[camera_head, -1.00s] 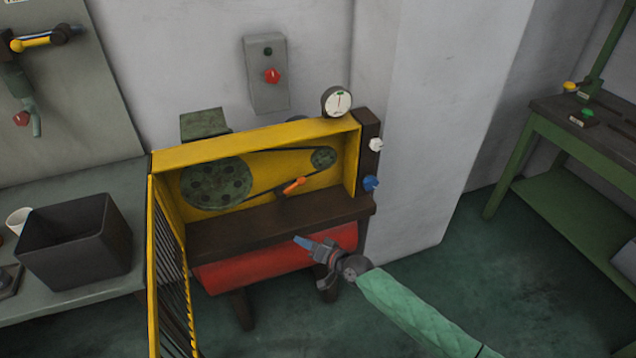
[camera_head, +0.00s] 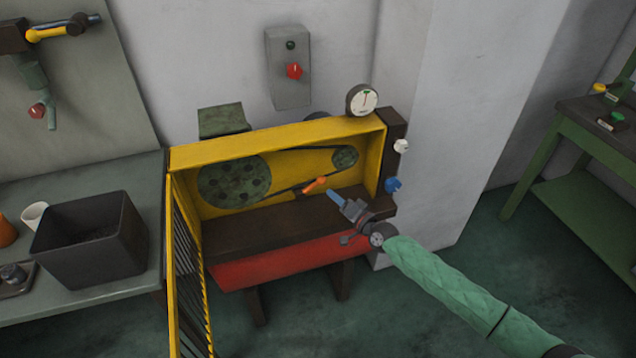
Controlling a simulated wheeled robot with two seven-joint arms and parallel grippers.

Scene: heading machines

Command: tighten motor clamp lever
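The orange clamp lever (camera_head: 315,185) sits inside the yellow housing (camera_head: 270,132), below the belt and between the large green pulley (camera_head: 233,181) and the small pulley (camera_head: 345,158). It tilts up to the right. My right gripper (camera_head: 338,199) comes in from the lower right on a green-sleeved arm. Its blue fingertips point up and left, just right of and below the lever, apparently apart from it. Whether its fingers are parted is too small to tell. My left gripper is not in view.
The yellow barred guard (camera_head: 188,270) stands swung open at the housing's left. A dark bin (camera_head: 90,240) and a white cup (camera_head: 34,215) stand on the grey bench at left. A gauge (camera_head: 362,99) tops the housing. A control box with a red knob (camera_head: 294,71) hangs on the wall.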

